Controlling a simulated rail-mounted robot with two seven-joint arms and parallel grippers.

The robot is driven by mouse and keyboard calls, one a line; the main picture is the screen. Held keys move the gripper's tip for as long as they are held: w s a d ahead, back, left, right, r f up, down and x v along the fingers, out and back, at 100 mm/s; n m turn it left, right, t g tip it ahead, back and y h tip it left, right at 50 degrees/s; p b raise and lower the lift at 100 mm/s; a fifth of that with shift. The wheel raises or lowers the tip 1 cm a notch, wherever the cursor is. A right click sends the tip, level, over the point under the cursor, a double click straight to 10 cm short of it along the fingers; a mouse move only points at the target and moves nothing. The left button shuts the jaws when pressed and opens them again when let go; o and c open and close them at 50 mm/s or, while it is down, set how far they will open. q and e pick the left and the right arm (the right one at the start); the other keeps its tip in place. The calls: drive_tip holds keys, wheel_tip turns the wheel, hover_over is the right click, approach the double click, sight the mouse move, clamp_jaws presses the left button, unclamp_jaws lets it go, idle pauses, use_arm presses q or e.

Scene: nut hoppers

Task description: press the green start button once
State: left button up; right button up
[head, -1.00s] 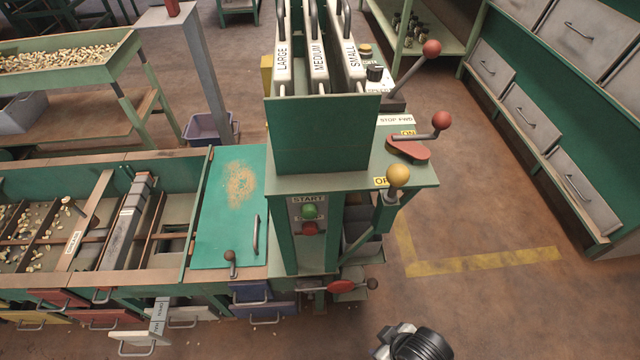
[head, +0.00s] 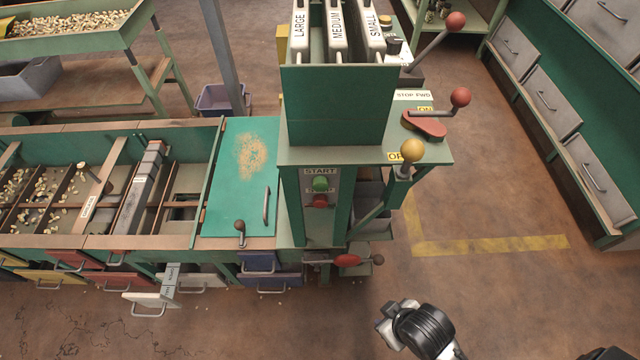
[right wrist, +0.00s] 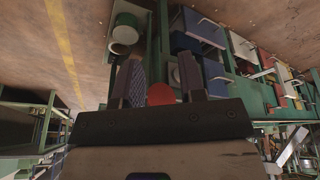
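The green start button (head: 320,184) is on a grey panel under a START label, on the front of the green machine column (head: 293,215). A red button (head: 319,201) sits just below it. My right gripper (head: 388,322) is at the bottom of the head view, below and to the right of the panel and well apart from the button. In the right wrist view its two fingers (right wrist: 160,80) are apart. A round red part (right wrist: 161,95) shows beyond them, with no sign of contact. I cannot make out the green button there. My left gripper is not in view.
A red handle (head: 347,260) sticks out low on the column. A yellow-knobbed lever (head: 411,150) and red-knobbed levers (head: 460,97) stand to its right. Open drawers (head: 150,302) jut out at lower left. The floor right of the column is clear.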

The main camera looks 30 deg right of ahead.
clamp_jaws()
idle(1.4)
